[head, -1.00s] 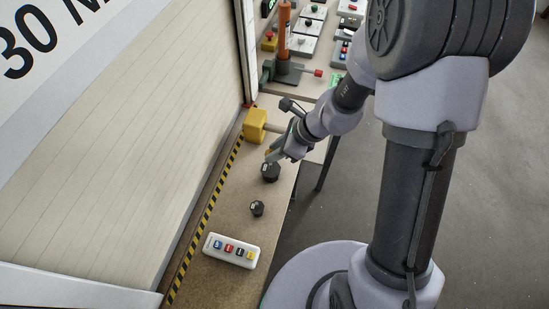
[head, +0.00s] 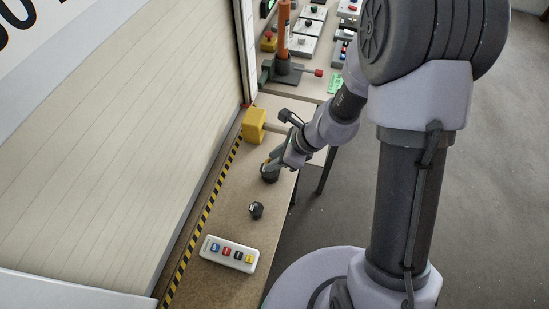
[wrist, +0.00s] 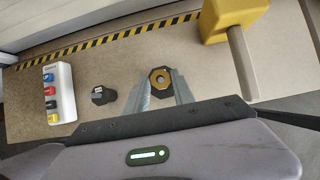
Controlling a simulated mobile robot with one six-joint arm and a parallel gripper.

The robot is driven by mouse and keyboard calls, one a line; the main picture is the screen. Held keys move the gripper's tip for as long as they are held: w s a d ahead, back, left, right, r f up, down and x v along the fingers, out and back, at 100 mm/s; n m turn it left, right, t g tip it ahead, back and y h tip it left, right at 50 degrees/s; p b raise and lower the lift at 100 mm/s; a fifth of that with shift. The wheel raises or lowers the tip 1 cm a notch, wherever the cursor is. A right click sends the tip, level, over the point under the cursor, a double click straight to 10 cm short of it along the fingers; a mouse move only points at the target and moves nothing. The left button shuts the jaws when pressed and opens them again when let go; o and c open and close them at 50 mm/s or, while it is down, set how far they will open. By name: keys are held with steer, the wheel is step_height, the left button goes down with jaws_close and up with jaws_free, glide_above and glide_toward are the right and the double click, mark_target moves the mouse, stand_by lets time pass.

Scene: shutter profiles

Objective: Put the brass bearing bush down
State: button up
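The brass bearing bush (wrist: 161,77) is a gold ring with a hole, between the fingertips of my gripper (wrist: 161,82) in the wrist view. The fingers lie against its two sides and look shut on it. Directly under it is a black, many-sided knob-like piece (wrist: 155,91), mostly covered by the bush and fingers in that view. In the head view my gripper (head: 271,164) is right above this black piece (head: 269,175). I cannot tell whether the bush touches it.
A second, smaller black piece (head: 256,210) and a white box with coloured buttons (head: 229,253) are on the bench (head: 225,222). A yellow block (head: 254,124) with a handle stands beyond my gripper. A striped edge (head: 205,215) and shutter bound the left. Bench between the pieces is clear.

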steer(key=shift+o, duration=1.3)
steer(key=shift+r+p, duration=0.3)
steer(key=shift+p, duration=0.05)
steer(key=s+d+r+n+p, duration=0.2)
steer(key=s+r+n, duration=0.1)
steer(key=r, duration=0.5)
steer(key=s+d+r+n+t+h+p, duration=0.1)
steer(key=s+r+n, duration=0.15)
steer(key=r, duration=0.55)
steer(key=s+d+r+n+p, duration=0.2)
steer(key=r+n, duration=0.2)
steer(key=r, duration=0.4)
steer(key=s+d+r+n+t+h, duration=0.2)
steer(key=s+r+n+h, duration=0.1)
steer(key=s+r+n, duration=0.3)
steer(key=s+n, duration=0.2)
steer(key=s, duration=0.1)
steer(key=shift+s+d+r+t, duration=0.25)
steer(key=shift+d+r+t, duration=0.05)
steer(key=shift+r, duration=0.1)
steer(key=shift+f, duration=0.1)
